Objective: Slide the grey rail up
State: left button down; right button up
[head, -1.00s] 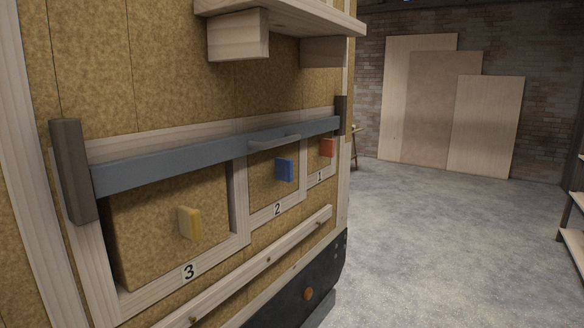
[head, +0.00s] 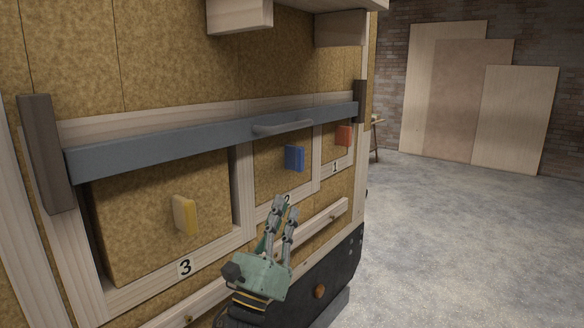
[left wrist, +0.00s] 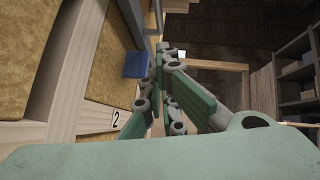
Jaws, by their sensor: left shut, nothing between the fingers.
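The grey rail (head: 190,142) runs across the cork wall above three numbered panels, between two dark wooden end posts. A curved grey handle (head: 283,128) sits on the rail above the blue knob. My left gripper (head: 283,205) is shut and empty, in front of the lower frame near panel 2, below the rail and apart from it. It hides the number 2 in the head view. In the left wrist view its fingers (left wrist: 165,80) point past the blue knob (left wrist: 136,64). My right gripper is not in view.
A yellow knob (head: 184,215), a blue knob (head: 294,158) and a red knob (head: 343,135) stick out from the panels. A wooden shelf (head: 239,15) juts out above the rail. The concrete floor (head: 450,235) on the right is clear.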

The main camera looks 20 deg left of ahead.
aim_at(295, 128)
pick_arm(q)
jog(key=p+x, duration=0.2)
jog(key=x, duration=0.2)
jog(key=s+r+p+x, duration=0.1)
jog(key=p+x, duration=0.1)
jog(key=x, duration=0.2)
jog(key=a+p+x, duration=0.1)
jog(key=p+x, duration=0.1)
jog(key=x, duration=0.2)
jog(key=shift+s+r, duration=0.1)
jog(key=shift+r, duration=0.55)
notch_tip(295, 128, up, 5)
jog(key=shift+f+p, duration=0.1)
jog(key=shift+p, duration=1.1)
